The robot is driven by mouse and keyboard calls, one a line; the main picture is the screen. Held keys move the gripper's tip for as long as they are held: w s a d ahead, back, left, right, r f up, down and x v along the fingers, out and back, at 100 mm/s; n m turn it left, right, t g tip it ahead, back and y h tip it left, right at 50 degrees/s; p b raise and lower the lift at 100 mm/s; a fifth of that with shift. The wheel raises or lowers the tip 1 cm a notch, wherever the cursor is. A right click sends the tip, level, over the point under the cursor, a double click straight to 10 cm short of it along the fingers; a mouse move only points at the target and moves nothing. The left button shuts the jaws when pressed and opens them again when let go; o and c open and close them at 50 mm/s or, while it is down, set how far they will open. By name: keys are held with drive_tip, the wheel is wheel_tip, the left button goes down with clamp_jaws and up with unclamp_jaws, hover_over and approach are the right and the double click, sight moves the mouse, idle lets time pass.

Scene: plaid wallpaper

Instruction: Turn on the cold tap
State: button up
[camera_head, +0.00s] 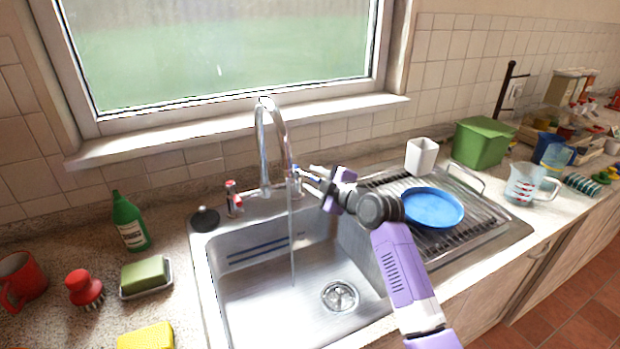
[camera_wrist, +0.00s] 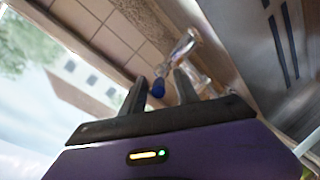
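The chrome faucet (camera_head: 268,150) stands behind the sink, and a thin stream of water (camera_head: 292,245) runs from its spout into the basin. The cold tap (camera_head: 296,184), at the right of the spout, is partly hidden by my gripper. Its blue-marked end (camera_wrist: 158,88) shows in the wrist view between my fingers. My gripper (camera_head: 308,174) is right at this tap; in the wrist view its fingers (camera_wrist: 160,85) are apart on either side of the blue end. Contact cannot be told. The red-marked hot tap (camera_head: 233,198) is left of the spout.
The steel sink (camera_head: 250,310) lies below my arm. A blue plate (camera_head: 432,208) and a white cup (camera_head: 421,156) are on the drainboard at right. A green bottle (camera_head: 130,222), a soap dish (camera_head: 146,290) and a red brush (camera_head: 84,287) stand at left. The window sill (camera_head: 210,130) is behind.

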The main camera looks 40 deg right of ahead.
drive_tip(key=shift+b+v, duration=0.3)
drive_tip(key=shift+v, duration=2.2)
